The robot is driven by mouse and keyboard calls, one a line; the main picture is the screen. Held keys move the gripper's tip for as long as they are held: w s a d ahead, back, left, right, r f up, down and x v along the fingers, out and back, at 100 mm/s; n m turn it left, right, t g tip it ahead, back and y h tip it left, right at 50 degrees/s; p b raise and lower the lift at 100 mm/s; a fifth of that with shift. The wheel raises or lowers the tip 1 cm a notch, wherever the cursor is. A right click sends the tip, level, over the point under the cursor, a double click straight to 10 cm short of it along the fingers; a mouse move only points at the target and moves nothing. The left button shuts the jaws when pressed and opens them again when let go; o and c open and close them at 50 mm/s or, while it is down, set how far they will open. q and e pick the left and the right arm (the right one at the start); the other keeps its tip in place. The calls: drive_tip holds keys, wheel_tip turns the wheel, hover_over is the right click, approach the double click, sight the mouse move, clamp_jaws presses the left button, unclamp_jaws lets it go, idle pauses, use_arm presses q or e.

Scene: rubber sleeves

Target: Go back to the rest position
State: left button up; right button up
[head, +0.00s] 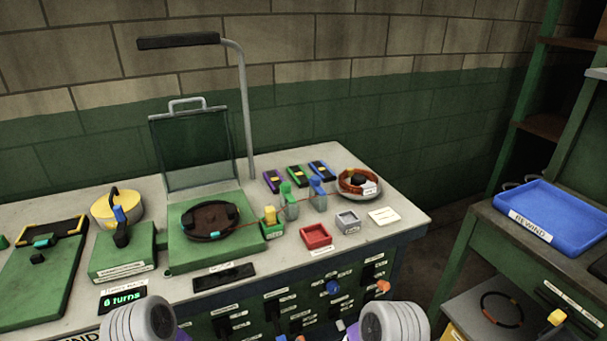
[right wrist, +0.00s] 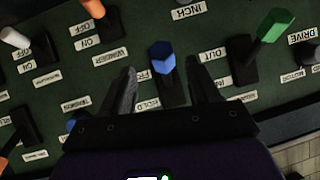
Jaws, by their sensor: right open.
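My right gripper (right wrist: 160,68) is open in the right wrist view, its two dark fingers spread on either side of a blue lever knob (right wrist: 161,57) on the green switch panel (right wrist: 70,70). Both fingers look apart from the knob; how deep it stands between them I cannot tell. In the head view, a pale rounded link of my right arm shows at the bottom edge, but its gripper is hidden or out of frame. A similar link of my left arm shows at the bottom left; the left gripper is not visible.
Orange (right wrist: 94,8) and green (right wrist: 274,24) levers flank the blue one. Above the panel, the bench top (head: 400,203) carries a lidded green fixture (head: 182,258), a red tray (head: 316,236) and a grey tray (head: 347,222). A blue REWIND tray (head: 560,222) sits right.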

use_arm(q)
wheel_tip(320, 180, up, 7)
drive_tip(key=p, duration=0.6)
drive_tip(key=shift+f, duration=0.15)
use_arm(e)
drive_tip(key=s+d+m+g+h, duration=0.1)
drive_tip(key=s+d+m+g, duration=0.3)
drive_tip(key=s+d, duration=0.3)
drive_tip(key=s+d+m+g+h, duration=0.1)
drive_tip(key=s+d+m+g, duration=0.2)
drive_tip(key=s, duration=1.2)
drive_tip(key=d+g, duration=0.2)
drive_tip(key=d, duration=0.2)
drive_tip(key=shift+s+d+r+m+g+h, duration=0.3)
drive_tip(key=shift+s+d+m, duration=0.05)
drive_tip(key=shift+d+m, duration=0.05)
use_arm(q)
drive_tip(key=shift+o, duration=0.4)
